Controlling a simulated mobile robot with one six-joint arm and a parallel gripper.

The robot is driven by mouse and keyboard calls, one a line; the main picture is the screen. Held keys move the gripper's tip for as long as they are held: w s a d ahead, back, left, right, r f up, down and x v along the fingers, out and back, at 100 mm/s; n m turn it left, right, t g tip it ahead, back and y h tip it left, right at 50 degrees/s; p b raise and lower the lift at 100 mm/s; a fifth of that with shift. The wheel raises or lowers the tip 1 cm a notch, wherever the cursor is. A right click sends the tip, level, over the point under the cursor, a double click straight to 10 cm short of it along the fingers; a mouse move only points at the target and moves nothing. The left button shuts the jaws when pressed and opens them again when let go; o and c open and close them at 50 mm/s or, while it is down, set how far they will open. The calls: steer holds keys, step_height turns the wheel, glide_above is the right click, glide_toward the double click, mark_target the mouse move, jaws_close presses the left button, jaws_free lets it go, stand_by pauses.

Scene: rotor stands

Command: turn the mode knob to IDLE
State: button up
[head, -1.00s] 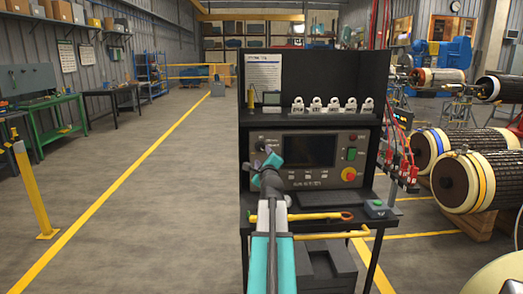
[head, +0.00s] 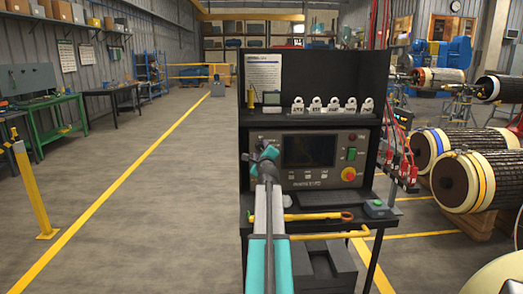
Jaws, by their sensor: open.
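The control panel (head: 331,177) stands upright on the black bench, with a dark screen, buttons and a red knob on a yellow ring. The mode knob cannot be made out; the panel's left part is largely behind my gripper. My gripper (head: 262,154), with teal parts, is in front of the panel's upper left area, left of the screen (head: 310,151). Its jaws are open. Whether they are around the knob or touching it cannot be told from this view.
Several white padlock-like tags (head: 332,107) stand in a row above the panel. Large rotors (head: 480,180) stand to the right.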

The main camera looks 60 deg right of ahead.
steer(key=shift+x, duration=0.9)
